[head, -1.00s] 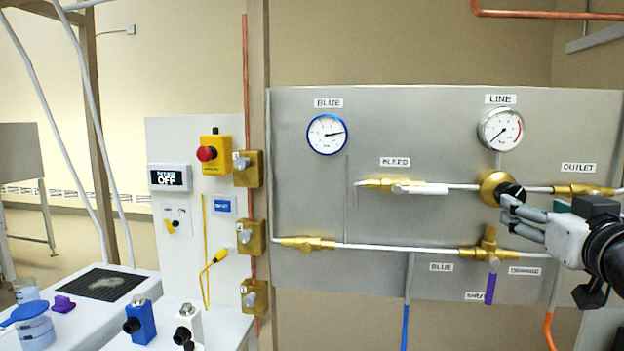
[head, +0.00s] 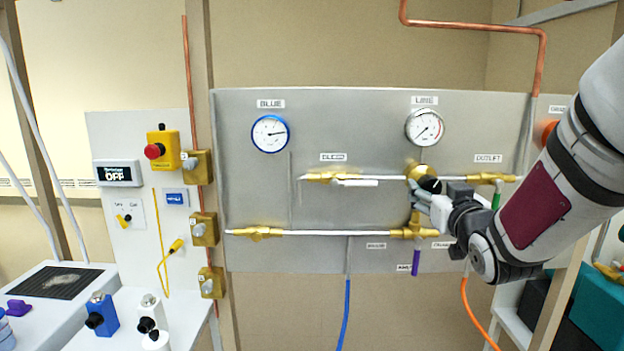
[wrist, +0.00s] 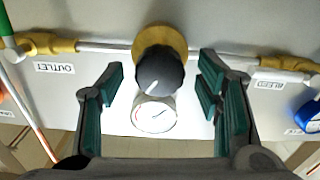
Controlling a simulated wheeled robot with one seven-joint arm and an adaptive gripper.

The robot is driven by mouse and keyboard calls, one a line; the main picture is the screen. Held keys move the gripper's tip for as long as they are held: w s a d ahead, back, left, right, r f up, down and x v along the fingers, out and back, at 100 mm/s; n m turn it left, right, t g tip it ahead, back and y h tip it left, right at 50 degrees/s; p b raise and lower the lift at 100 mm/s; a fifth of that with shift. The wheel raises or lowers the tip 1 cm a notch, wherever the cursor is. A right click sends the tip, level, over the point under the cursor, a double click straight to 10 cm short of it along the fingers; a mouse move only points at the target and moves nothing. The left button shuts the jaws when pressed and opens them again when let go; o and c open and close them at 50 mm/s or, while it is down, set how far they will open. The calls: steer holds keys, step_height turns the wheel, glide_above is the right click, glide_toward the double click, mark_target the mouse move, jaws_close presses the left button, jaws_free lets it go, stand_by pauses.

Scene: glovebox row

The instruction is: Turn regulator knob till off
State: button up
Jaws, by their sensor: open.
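The regulator knob (wrist: 160,72) is black with a white pointer line and sits on a round brass body (wrist: 158,40). In the head view the brass body (head: 414,171) shows under the LINE gauge (head: 425,127), with the knob (head: 430,184) partly covered by my gripper. My gripper (wrist: 163,88) is open, its green-padded fingers apart on either side of the knob. I cannot tell whether a finger touches it. The LINE gauge also shows in the wrist view (wrist: 154,115), its needle too small to read surely.
The grey panel (head: 320,205) carries a blue-rimmed gauge (head: 270,133), a white-handled bleed valve (head: 333,178) and a purple-handled valve (head: 415,262). A green-handled outlet valve (head: 495,198) is right of the knob. A red emergency button (head: 154,151) and a display reading OFF (head: 118,173) are at left.

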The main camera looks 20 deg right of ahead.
steer(key=shift+x, duration=0.95)
steer(key=c, duration=1.2)
steer(key=shift+o, duration=0.2)
